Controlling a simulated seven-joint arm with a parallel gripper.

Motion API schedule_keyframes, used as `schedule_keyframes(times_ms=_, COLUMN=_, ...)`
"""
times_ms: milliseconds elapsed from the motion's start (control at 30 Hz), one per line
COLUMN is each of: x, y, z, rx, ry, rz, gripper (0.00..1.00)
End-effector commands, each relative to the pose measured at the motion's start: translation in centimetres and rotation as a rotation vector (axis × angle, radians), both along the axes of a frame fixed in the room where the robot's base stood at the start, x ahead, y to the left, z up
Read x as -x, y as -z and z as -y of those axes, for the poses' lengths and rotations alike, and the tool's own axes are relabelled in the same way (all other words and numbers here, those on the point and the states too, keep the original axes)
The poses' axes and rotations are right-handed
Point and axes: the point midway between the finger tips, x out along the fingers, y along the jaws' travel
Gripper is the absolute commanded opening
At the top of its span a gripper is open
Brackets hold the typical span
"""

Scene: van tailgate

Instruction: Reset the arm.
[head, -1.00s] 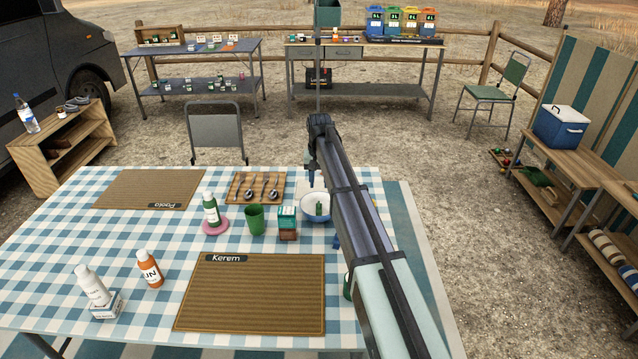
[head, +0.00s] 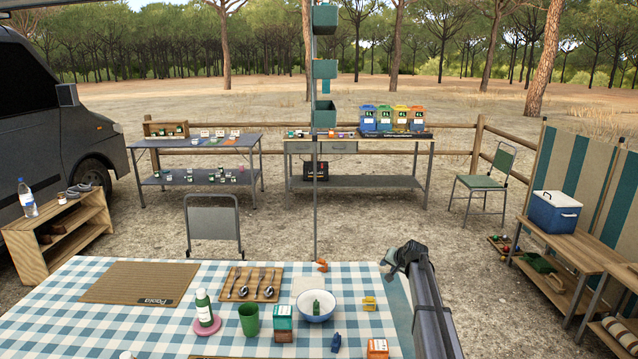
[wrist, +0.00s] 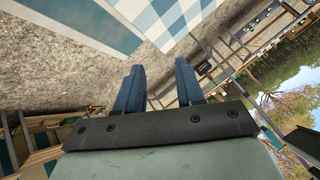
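My arm rises from the lower right of the head view, beside the table's right edge. My gripper (head: 392,264) is at its upper end, level with the far right part of the table and small in this view. No object touches the fingers.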

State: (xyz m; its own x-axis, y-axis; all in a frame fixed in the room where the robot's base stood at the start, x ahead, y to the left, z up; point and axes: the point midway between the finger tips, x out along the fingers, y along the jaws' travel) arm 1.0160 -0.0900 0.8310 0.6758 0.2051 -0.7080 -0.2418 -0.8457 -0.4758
Motion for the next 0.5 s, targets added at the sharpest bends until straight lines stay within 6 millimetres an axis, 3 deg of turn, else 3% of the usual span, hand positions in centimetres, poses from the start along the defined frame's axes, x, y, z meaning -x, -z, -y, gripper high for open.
schedule_keyframes(times_ms=33, x=1.2, y=2.4, z=1.3, rx=0.008, ry=0.011, rz=-0.010, gripper=0.38)
schedule_keyframes(times_ms=100, x=2.6, y=5.4, z=2.5, rx=0.021, ry=0.020, rz=-0.024, gripper=0.38)
schedule_keyframes(times_ms=500, x=12.4, y=21.3, z=7.8, rx=0.106, ry=0.026, rz=-0.142, gripper=0.38)
